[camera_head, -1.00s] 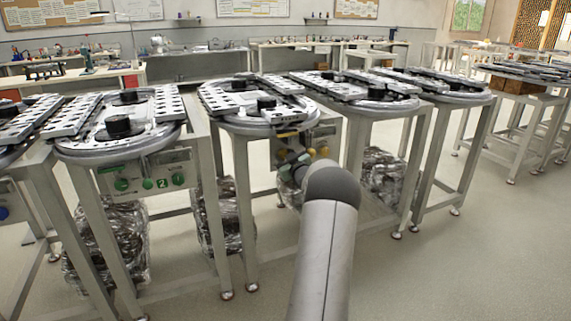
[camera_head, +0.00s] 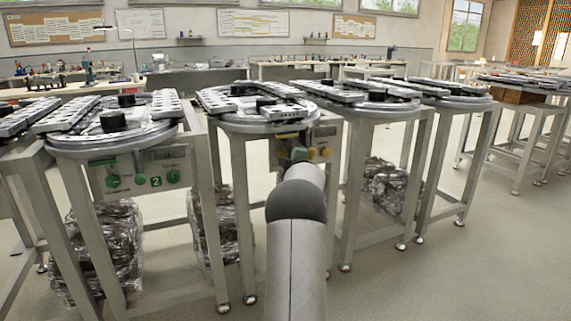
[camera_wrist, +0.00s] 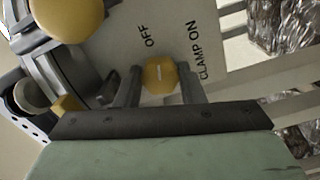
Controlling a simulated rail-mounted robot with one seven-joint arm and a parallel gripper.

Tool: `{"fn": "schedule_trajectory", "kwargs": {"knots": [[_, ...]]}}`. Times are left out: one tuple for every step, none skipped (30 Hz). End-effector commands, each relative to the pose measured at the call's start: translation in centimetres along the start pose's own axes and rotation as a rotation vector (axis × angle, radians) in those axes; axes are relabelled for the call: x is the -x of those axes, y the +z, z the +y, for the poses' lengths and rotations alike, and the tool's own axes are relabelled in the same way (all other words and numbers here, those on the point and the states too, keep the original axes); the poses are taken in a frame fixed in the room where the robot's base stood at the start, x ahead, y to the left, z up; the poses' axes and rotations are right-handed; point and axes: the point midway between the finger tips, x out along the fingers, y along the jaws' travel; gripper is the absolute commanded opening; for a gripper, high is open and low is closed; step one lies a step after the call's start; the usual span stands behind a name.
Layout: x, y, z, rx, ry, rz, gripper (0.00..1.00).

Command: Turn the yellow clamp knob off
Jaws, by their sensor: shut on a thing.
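The yellow clamp knob (camera_wrist: 160,74) is in the middle of the wrist view, on a light panel (camera_wrist: 130,30) marked OFF and CLAMP ON. A short white mark shows on its face. My gripper (camera_wrist: 160,85) has one finger on each side of the knob and is shut on it. I cannot tell clearly which label the mark points to. In the head view the panel (camera_head: 329,131) is under the middle round table (camera_head: 230,122), with small yellow knobs (camera_head: 311,153) on it. My arm hides part of the panel and my gripper there.
A larger yellow knob (camera_wrist: 70,15) is close by at the top left of the wrist view. Left of my arm, a panel with green knobs (camera_head: 172,176) hangs under another table. Table legs (camera_head: 240,215) flank my arm. Plastic-wrapped bundles (camera_head: 385,190) sit under the tables.

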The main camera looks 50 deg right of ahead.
Motion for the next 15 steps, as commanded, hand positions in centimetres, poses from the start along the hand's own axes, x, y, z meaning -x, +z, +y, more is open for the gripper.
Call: {"fn": "schedule_trajectory", "kwargs": {"knots": [[-0.01, 0.07, -0.44, 0.037, -0.001, 0.0, 0.13], [0.0, 0.09, -0.41, 0.059, -0.001, 0.0, 0.13], [0.02, 0.12, -0.37, 0.088, -0.001, -0.001, 0.13], [0.01, 0.12, -0.35, 0.107, -0.001, -0.001, 0.13], [0.01, 0.11, -0.33, 0.127, -0.001, -0.001, 0.13], [0.01, 0.12, -0.31, 0.151, -0.001, -0.001, 0.13], [0.01, 0.11, -0.3, 0.168, -0.002, -0.001, 0.13], [0.0, 0.09, -0.3, 0.184, -0.002, -0.001, 0.13], [0.0, 0.08, -0.29, 0.202, -0.002, 0.0, 0.13], [0.0, 0.09, -0.27, 0.215, -0.002, -0.001, 0.13], [0.02, 0.11, -0.26, 0.228, -0.002, -0.001, 0.13], [0.03, 0.14, -0.24, 0.242, -0.003, -0.002, 0.13], [0.03, 0.15, -0.22, 0.251, -0.003, -0.002, 0.13], [0.03, 0.14, -0.21, 0.259, -0.003, -0.002, 0.13], [0.03, 0.14, -0.19, 0.269, -0.003, -0.002, 0.13]]}}
